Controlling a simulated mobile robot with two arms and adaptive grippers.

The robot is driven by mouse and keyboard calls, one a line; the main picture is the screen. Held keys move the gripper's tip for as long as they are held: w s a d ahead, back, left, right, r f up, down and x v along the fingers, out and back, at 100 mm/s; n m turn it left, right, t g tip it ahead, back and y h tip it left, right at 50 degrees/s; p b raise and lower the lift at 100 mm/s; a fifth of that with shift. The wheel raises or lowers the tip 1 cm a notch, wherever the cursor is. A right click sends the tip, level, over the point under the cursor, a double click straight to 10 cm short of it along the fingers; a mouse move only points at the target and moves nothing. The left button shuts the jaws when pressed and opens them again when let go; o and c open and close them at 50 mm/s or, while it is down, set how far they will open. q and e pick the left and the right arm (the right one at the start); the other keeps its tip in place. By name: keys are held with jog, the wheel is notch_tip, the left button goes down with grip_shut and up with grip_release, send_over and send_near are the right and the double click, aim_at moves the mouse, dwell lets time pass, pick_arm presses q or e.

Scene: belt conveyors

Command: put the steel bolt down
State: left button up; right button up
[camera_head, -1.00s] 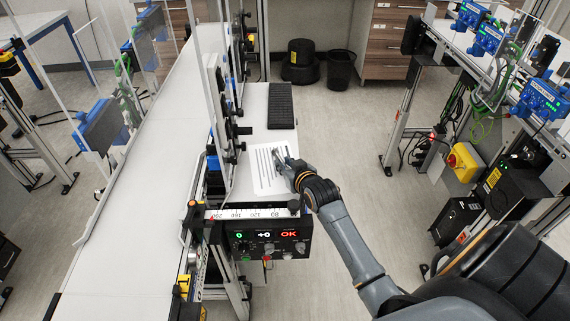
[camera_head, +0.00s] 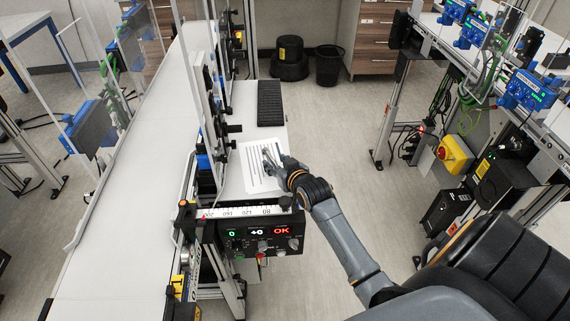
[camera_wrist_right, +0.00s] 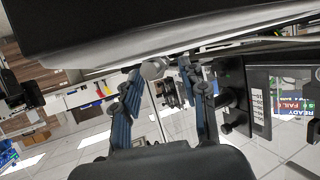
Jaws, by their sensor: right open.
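My right gripper (camera_head: 270,157) is low over the white striped card (camera_head: 262,182) on the small side table beside the belt. In the right wrist view its two blue-padded fingers (camera_wrist_right: 162,72) stand apart, so it is open. A small rounded grey metal piece (camera_wrist_right: 153,68), which looks like the steel bolt, shows near the left fingertip. I cannot tell whether it touches that finger. In the head view the fingers hide the bolt, so I cannot make it out there. My left gripper is not in view.
A black ribbed mat (camera_head: 270,103) lies behind the card. Open floor lies right.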

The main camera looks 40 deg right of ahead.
jog(key=b+v, duration=0.1)
jog(key=v, duration=1)
jog(key=shift+s+r, duration=0.1)
jog(key=shift+s, duration=0.05)
